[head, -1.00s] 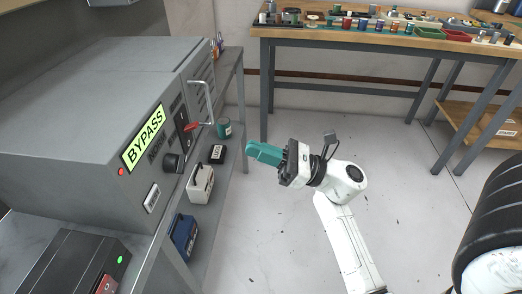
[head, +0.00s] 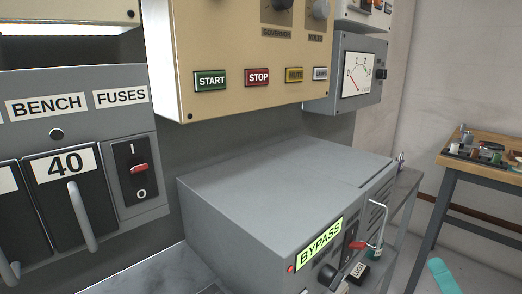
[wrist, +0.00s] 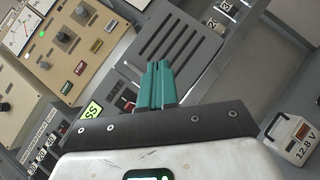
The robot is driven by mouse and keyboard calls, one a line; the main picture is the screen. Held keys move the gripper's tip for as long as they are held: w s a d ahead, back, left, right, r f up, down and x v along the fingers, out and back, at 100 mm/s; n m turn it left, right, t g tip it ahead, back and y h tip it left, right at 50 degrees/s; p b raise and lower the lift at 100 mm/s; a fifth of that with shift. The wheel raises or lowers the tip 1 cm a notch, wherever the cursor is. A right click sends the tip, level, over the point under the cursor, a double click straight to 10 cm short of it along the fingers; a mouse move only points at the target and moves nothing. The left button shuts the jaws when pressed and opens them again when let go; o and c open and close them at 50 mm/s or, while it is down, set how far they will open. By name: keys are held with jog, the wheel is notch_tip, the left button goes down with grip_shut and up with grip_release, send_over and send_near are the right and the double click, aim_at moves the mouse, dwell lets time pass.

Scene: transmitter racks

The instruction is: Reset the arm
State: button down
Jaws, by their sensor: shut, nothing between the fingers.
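My gripper (wrist: 157,82) shows in the wrist view with its two teal fingers pressed together and nothing between them. It points toward the grey slotted side of the bypass cabinet, apart from it as far as I can tell. The grey bypass cabinet (head: 280,190) has a lit green BYPASS label (head: 319,241), a red-gripped switch and a metal handle (head: 377,224).
A beige panel (head: 240,50) with START and STOP buttons hangs above the cabinet. A fuse panel (head: 95,85) stands at left. A wooden-topped bench (head: 485,150) is at right. A white 12.8 V box (wrist: 291,135) lies right in the wrist view.

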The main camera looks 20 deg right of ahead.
notch_tip(320, 180, down, 15)
jog(key=m+g+h, duration=0.4)
jog(key=m+g, duration=0.7)
jog(key=m, duration=0.6)
jog(key=s+a+f+m+g+y, duration=0.5)
jog(key=s+a+f+g+y, duration=0.15)
jog(key=a+f, duration=0.55)
jog(key=s+a+f+m+g+y+p, duration=0.1)
jog(key=s+a+g+y, duration=0.25)
jog(key=s+a, duration=0.35)
notch_tip(320, 180, up, 18)
jog(key=h+p, duration=0.1)
jog(key=p, duration=1.7)
jog(key=shift+d+p, duration=0.25)
jog(key=shift+p, duration=0.05)
jog(key=c, duration=1.8)
grip_release()
jog(key=shift+r, duration=0.1)
